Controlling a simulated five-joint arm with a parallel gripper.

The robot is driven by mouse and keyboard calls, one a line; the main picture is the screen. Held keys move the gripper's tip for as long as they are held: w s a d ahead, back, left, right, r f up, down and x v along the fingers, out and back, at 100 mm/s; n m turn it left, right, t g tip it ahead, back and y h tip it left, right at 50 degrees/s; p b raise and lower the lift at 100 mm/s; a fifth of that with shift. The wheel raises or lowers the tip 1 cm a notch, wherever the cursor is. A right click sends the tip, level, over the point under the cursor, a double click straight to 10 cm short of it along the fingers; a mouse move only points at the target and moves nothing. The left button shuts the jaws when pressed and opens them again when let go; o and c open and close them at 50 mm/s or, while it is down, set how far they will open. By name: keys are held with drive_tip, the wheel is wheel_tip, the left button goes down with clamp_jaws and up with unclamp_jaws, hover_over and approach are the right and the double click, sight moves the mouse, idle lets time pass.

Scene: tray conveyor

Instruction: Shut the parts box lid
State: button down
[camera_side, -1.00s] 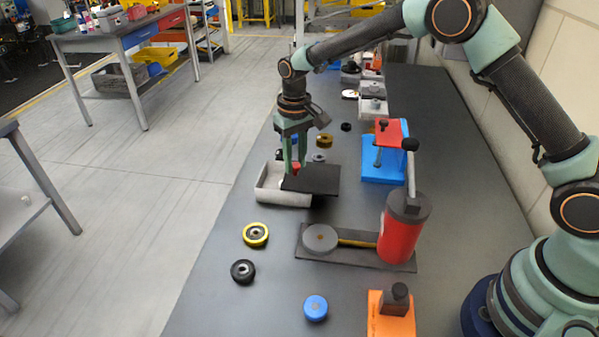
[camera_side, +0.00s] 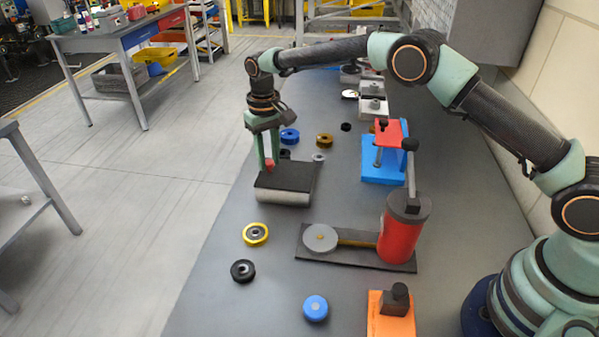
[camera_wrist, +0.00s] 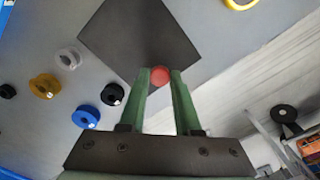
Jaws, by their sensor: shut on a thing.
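The parts box (camera_side: 284,198) is a pale grey box on the dark bench at the left. Its dark flat lid (camera_side: 290,176) now lies over the top, hiding the inside; I cannot tell whether it is fully seated. The lid also fills the upper middle of the wrist view (camera_wrist: 125,30). A red knob (camera_wrist: 159,76) stands at the lid's edge. My gripper (camera_side: 268,162) is above the box's left side, its green fingers shut on the red knob.
A yellow-rimmed wheel (camera_side: 255,234), a black wheel (camera_side: 243,270) and a blue wheel (camera_side: 315,308) lie in front. A red cylinder (camera_side: 402,235) with a lever stands to the right, and a blue clamp stand (camera_side: 383,168) behind it. More wheels lie behind the box.

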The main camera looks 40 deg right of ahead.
drive_tip(key=c, duration=0.7)
unclamp_jaws()
drive_tip(key=shift+w+a+r, duration=0.15)
drive_tip(key=shift+w+a, duration=0.05)
drive_tip(key=shift+w, duration=0.05)
drive_tip(key=shift+o, duration=0.5)
drive_tip(key=shift+s, duration=0.1)
wheel_tip(320, 180, up, 12)
drive_tip(key=shift+d, duration=0.1)
